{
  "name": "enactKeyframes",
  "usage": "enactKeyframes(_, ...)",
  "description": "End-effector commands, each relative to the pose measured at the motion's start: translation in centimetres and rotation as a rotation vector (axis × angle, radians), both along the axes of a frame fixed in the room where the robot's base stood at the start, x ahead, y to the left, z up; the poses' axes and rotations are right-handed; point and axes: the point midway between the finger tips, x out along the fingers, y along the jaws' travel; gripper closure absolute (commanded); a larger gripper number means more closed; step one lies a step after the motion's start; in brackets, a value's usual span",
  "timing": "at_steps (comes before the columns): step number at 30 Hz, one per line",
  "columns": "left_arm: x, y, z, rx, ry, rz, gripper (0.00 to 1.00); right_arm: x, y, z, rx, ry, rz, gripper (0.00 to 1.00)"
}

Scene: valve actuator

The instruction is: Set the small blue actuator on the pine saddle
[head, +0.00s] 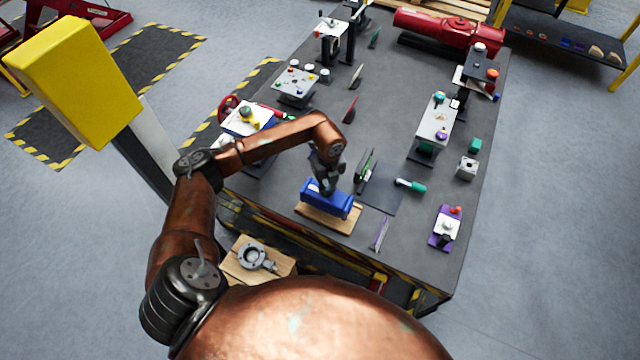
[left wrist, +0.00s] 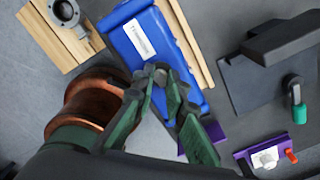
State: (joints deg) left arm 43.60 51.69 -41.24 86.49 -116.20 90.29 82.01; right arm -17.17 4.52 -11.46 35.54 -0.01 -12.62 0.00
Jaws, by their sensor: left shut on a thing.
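The small blue actuator (head: 340,203) is a blue block with a white label, which shows in the left wrist view (left wrist: 165,45). My left gripper (head: 325,188) comes down on it from above and is shut on it; its green-grey fingers (left wrist: 165,85) meet at the actuator in the wrist view. The pine saddle (head: 347,226) is a pale wooden piece directly under the actuator, showing along its front and sides, and as a strip beside it in the wrist view (left wrist: 190,40). I cannot tell whether the actuator rests on it. My right gripper is not in view.
A grey valve body (head: 252,257) sits on another wooden board (head: 235,268) at lower left. Right of the actuator are a dark mat (head: 380,198), a green-handled tool (head: 412,185) and a purple stand (head: 440,240). Bare tabletop lies at front right (head: 415,255).

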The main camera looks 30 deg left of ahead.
Motion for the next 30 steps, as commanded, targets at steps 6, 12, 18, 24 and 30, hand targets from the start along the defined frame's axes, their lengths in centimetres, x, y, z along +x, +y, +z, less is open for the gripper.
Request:
enactKeyframes(6,0.5,-0.7,-0.5,-0.003,-0.005,-0.001,1.0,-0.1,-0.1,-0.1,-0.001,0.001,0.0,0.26)
enactKeyframes(12,0.5,-0.9,-3.1,-0.001,-0.002,0.001,1.0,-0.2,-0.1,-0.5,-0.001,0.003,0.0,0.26)
enactKeyframes(18,0.6,-0.9,-3.9,-0.002,-0.005,-0.001,1.0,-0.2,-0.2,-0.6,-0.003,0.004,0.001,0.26)
enactKeyframes(24,0.6,-0.9,-3.9,-0.002,-0.005,-0.001,1.0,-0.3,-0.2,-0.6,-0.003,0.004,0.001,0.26)
enactKeyframes(30,0.4,-0.8,-4.3,0.001,-0.001,-0.001,0.8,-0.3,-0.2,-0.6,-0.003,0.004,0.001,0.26)
